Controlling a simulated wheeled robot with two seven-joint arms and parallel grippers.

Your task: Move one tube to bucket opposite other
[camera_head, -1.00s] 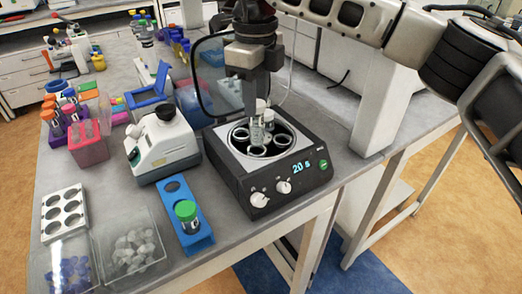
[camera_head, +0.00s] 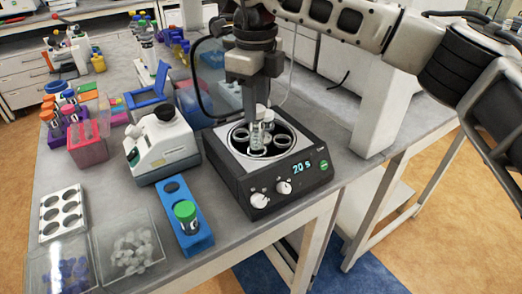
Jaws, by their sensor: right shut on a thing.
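The centrifuge (camera_head: 302,188) stands open on the bench, with a dark rotor bowl and several ring-shaped buckets (camera_head: 282,141). Its display reads 20 s. My right gripper (camera_head: 257,133) points straight down over the rotor. It is shut on a clear tube (camera_head: 256,141), which is upright at the buckets; the fingers partly hide it, and I cannot tell how deep it sits. Another tube with a pale cap (camera_head: 268,117) stands just behind, near the far side of the rotor. My left gripper is not in view.
A blue rack (camera_head: 199,241) in front holds a green-capped tube (camera_head: 186,214). A white instrument (camera_head: 163,146) stands left of the centrifuge. A white rack (camera_head: 63,211), clear trays (camera_head: 130,248) and a pink tube box (camera_head: 88,147) lie further left. The raised clear lid is behind.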

